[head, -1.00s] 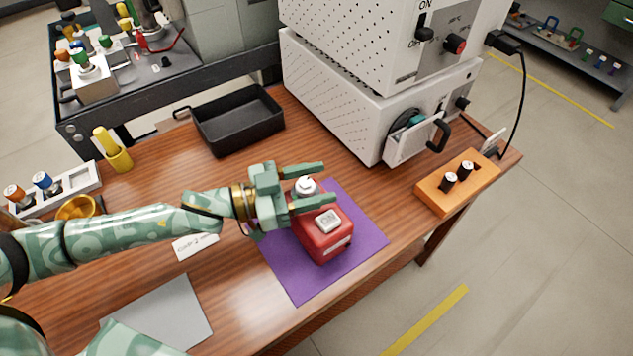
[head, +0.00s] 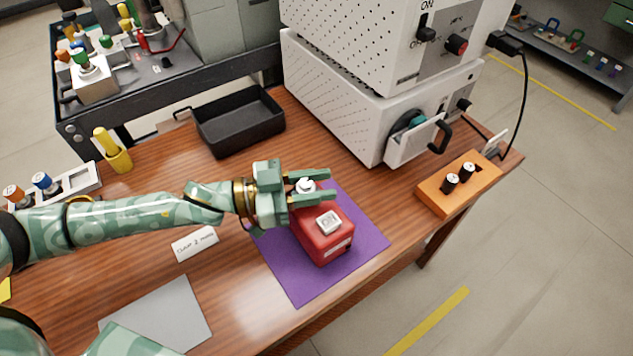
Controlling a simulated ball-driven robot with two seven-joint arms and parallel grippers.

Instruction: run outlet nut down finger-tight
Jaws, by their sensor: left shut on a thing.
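A red box-shaped unit (head: 318,243) with a light, marked square on its top stands on a purple mat (head: 287,270). A small pale metal nut (head: 306,186) sits at the unit's far end, toward the back of the table. My left gripper (head: 311,187) reaches in from the left, its two green fingers on either side of the nut and shut on it. The fingers hide part of the nut and the unit's far end, so the thread beneath cannot be seen. My right gripper is not in view.
A black tray (head: 203,131) and a white machine (head: 335,102) stand behind. An orange block (head: 437,200) with black vials is at right. A yellow tool in a holder (head: 118,160), a small label card (head: 195,243) and a grey mat (head: 160,318) lie left.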

